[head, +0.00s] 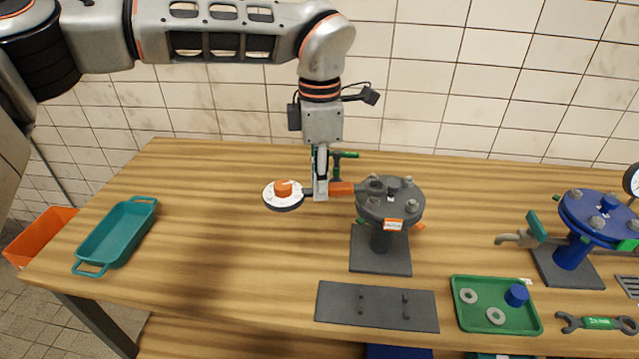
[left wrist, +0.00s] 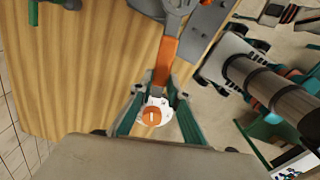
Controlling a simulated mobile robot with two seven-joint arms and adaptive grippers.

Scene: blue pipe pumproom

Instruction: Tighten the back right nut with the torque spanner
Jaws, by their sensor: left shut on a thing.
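The torque spanner has a white dial with an orange knob (head: 284,190) and an orange handle (head: 342,188). My left gripper (head: 320,196) points down and is shut on the spanner between dial and handle. In the left wrist view the handle (left wrist: 165,62) runs from the dial up to a grey head (left wrist: 176,18). The spanner's head end reaches over the left back part of the grey flange (head: 390,205) on its stand. The back right nut (head: 408,181) shows on the flange, right of the spanner head. Whether the head sits around a nut is unclear. My right gripper is not seen.
A blue flange (head: 600,215) stands on the right. In front lie a grey plate with pegs (head: 360,306), a green tray (head: 467,318) with washers and a blue piece, and a spanner (head: 597,323). A teal tray (head: 116,236) is left. The table between is clear.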

